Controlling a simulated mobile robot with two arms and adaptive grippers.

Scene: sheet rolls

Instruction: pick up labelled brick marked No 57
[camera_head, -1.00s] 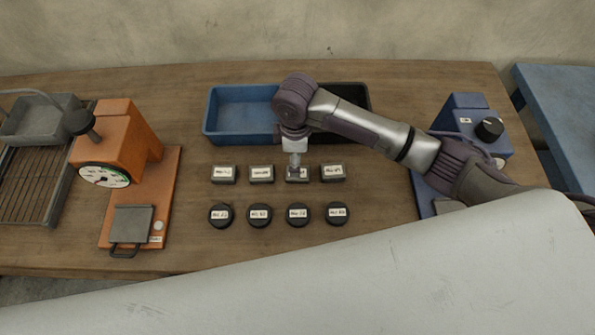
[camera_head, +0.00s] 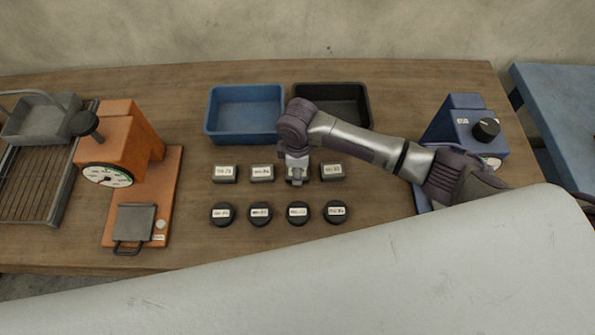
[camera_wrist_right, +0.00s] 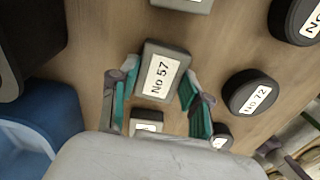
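The brick marked No 57 (camera_wrist_right: 160,75) is a grey block with a white label, seen in the right wrist view. My right gripper (camera_wrist_right: 157,92) is open, with one teal-padded finger on each side of this brick. In the head view, the right gripper (camera_head: 296,178) is low over the third place from the left in the row of bricks and hides most of the brick there. My left gripper is not in view.
Other labelled bricks (camera_head: 224,173) stand close on both sides, with round black labelled discs (camera_head: 260,213) in front. Behind are a blue tray (camera_head: 246,135) and a black tray (camera_head: 352,93). An orange scale (camera_head: 125,150) and a blue device (camera_head: 458,120) flank them. A large pale sheet (camera_head: 330,280) covers the foreground.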

